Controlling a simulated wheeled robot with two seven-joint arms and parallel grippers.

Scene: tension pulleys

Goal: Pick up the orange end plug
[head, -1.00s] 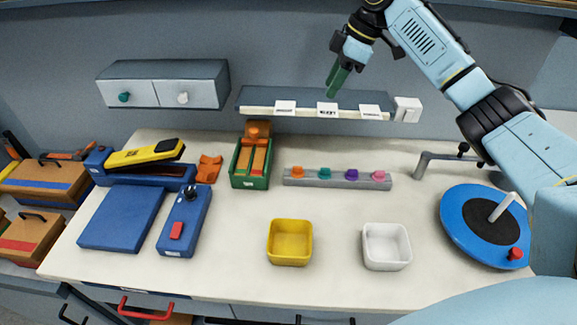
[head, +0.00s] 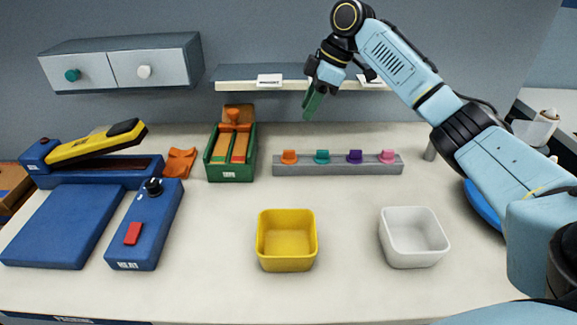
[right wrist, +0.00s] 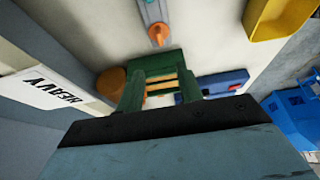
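The orange end plug (head: 289,156) stands at the left end of a grey rack (head: 338,169) that also carries a teal, a purple and a pink plug. In the right wrist view the orange plug (right wrist: 158,35) shows near the top centre, ahead of the fingers. My right gripper (head: 312,104) hangs above and behind the rack, in front of the shelf, apart from the plug. Its green fingers (right wrist: 161,90) stand apart in the right wrist view with nothing held between them. My left gripper is in neither current view.
A green box (head: 230,174) with orange strips stands left of the rack. The shelf (head: 237,86) is close to my right gripper. A yellow bin (head: 286,264) and a white bin (head: 413,257) stand in front. The table between rack and bins is clear.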

